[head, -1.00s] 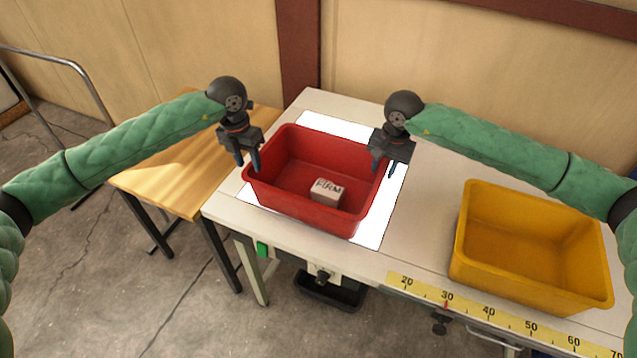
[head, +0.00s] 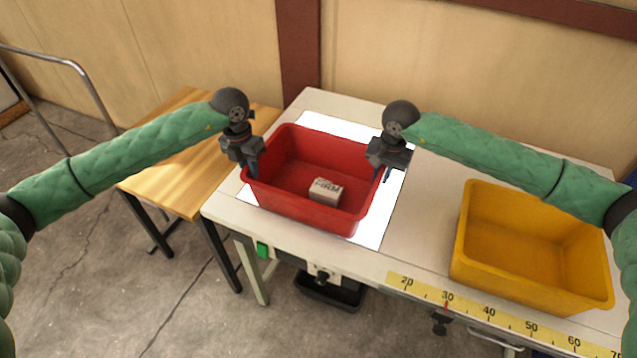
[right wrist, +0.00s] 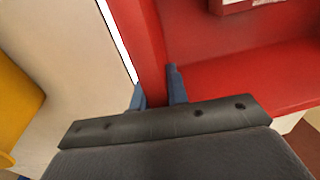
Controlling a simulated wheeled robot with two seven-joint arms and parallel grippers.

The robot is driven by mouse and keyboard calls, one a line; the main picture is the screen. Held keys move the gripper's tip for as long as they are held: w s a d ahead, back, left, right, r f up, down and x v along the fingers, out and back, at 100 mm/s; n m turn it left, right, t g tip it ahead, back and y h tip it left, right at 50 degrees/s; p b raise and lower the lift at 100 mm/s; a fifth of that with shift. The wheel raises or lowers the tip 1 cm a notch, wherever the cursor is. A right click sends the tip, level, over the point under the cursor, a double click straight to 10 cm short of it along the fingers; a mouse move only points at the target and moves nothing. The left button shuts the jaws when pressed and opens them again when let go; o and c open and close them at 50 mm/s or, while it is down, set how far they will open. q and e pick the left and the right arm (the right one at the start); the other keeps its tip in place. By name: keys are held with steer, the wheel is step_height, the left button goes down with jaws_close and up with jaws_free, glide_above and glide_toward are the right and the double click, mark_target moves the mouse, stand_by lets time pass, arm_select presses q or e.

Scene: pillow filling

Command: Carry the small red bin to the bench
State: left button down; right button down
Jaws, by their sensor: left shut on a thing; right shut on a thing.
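The small red bin (head: 305,212) stands on a white panel on the grey-white table, with a small block (head: 325,190) lettered "FIRM" inside it. My left gripper (head: 252,172) is shut on the bin's left wall. My right gripper (head: 383,174) is shut on the bin's right wall. In the right wrist view, the blue fingers of my right gripper (right wrist: 158,92) sit on either side of the red wall (right wrist: 150,50). The wooden bench (head: 165,180) stands to the left of the table, lower than the tabletop.
A yellow bin (head: 530,250) stands on the table (head: 420,215) at the right, apart from the red bin. A yellow ruler strip (head: 480,312) runs along the front edge. The bench top looks clear. A metal rail (head: 75,65) stands at far left.

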arm_select(q)
steer(key=shift+d+r, duration=0.2)
steer(key=shift+d, duration=0.05)
arm_select(e)
steer(key=shift+a+r, duration=0.1)
steer(key=shift+a, duration=0.05)
